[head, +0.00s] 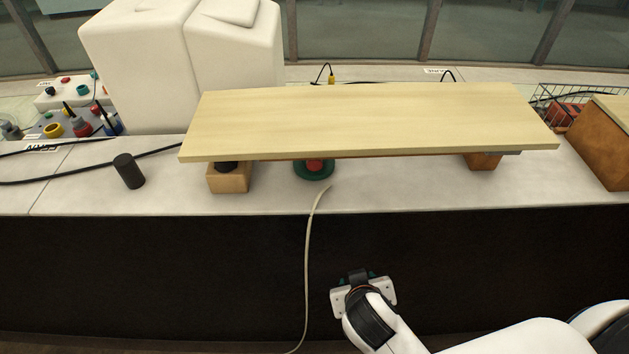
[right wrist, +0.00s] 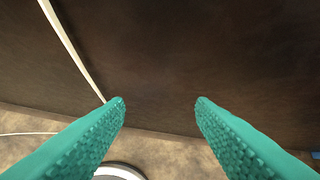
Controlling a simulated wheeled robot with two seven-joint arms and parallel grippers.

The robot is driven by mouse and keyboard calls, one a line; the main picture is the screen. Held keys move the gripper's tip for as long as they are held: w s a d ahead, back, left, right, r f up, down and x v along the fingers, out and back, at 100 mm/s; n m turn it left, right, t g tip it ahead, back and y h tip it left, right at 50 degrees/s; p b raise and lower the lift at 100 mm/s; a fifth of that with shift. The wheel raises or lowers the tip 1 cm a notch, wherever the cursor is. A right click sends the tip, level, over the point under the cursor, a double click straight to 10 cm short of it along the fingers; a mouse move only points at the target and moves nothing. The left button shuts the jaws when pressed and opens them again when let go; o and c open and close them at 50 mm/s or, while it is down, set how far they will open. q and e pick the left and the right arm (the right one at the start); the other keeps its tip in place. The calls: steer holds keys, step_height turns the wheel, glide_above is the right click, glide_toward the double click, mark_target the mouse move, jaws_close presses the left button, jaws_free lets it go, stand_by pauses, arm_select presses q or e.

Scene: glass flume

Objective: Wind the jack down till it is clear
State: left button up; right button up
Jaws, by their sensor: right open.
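The jack (head: 314,168), red with a round dark green base, stands on the white bench under a pale wooden board (head: 370,118). Its top is hidden by the board's front edge, so I cannot tell whether it touches the board. The board lies across a wooden block (head: 228,179) with a dark piece on top at left and a brown block (head: 483,161) at right. My right gripper (head: 359,274) is in front of the bench's dark face, below and right of the jack. In the right wrist view its teal fingers (right wrist: 161,101) are apart and empty. My left gripper is not in view.
A pale cable (head: 306,250) hangs down the bench front, left of my right gripper. A dark cylinder (head: 129,171) stands on the bench at left. White rounded blocks (head: 185,60) stand behind. A brown wedge (head: 602,148) is at right. The bench front strip is mostly clear.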

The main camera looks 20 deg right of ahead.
steer(key=w+a+r+m+t+h, duration=0.2)
steer(key=w+a+r+t, duration=0.15)
steer(key=r, duration=0.45)
steer(key=m+t, duration=0.3)
steer(key=t, duration=0.4)
glide_toward(314, 166)
steer(key=shift+g, duration=0.25)
steer(key=p+x, duration=0.1)
steer(key=x, duration=0.1)
steer(key=p+x, duration=0.1)
steer(key=x, duration=0.1)
steer(key=p+x, duration=0.1)
steer(key=x, duration=0.2)
steer(key=shift+w+r, duration=0.1)
steer(key=shift+r, duration=0.15)
steer(key=shift+w+d+f, duration=0.1)
steer(key=shift+w+d, duration=0.1)
steer(key=shift+w, duration=0.25)
